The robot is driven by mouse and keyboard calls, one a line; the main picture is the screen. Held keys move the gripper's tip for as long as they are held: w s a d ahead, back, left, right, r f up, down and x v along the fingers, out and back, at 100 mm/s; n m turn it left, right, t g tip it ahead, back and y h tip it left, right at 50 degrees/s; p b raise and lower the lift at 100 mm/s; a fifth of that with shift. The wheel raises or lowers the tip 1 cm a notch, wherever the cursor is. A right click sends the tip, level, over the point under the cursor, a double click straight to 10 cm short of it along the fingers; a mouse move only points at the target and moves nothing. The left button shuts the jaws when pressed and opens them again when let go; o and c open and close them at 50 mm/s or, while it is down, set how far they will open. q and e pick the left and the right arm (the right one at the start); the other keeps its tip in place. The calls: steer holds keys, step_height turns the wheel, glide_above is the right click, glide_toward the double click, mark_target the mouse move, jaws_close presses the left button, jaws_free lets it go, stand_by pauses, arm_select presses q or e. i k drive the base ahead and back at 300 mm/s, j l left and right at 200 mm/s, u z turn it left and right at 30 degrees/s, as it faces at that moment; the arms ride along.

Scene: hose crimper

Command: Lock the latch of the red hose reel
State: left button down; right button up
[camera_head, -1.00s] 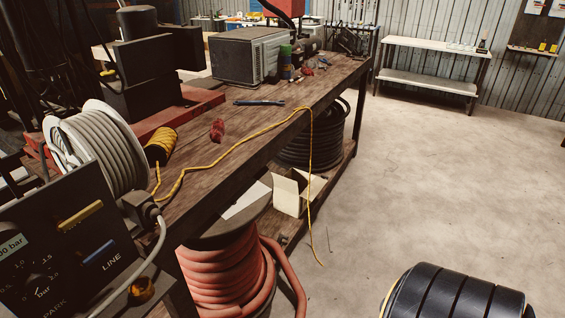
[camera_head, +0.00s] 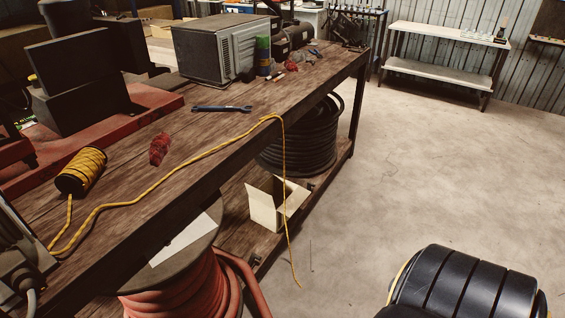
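The red hose reel (camera_head: 185,290) stands at the bottom, left of centre, below the front edge of the workbench. Thick red hose is wound on it under a dark round top flange (camera_head: 172,262), and a loose length of hose hangs down its right side. The frame's bottom edge cuts off its lower part. I cannot make out a latch on it. Neither of my grippers is in view.
The wooden workbench (camera_head: 165,205) holds a yellow rope spool (camera_head: 80,172), a red connector (camera_head: 159,149), a blue wrench (camera_head: 222,109) and a grey box (camera_head: 222,48). Below are a black hose coil (camera_head: 305,145) and an open carton (camera_head: 272,203).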

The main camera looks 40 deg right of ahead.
mark_target(253, 255)
steer(key=i+l, duration=0.1)
steer(key=l, duration=0.85)
steer(key=i+l, duration=0.1)
steer(key=l, duration=0.85)
steer(key=i+l, duration=0.1)
steer(key=l, duration=1.8)
steer(key=i+l, duration=0.15)
steer(key=l, duration=0.8)
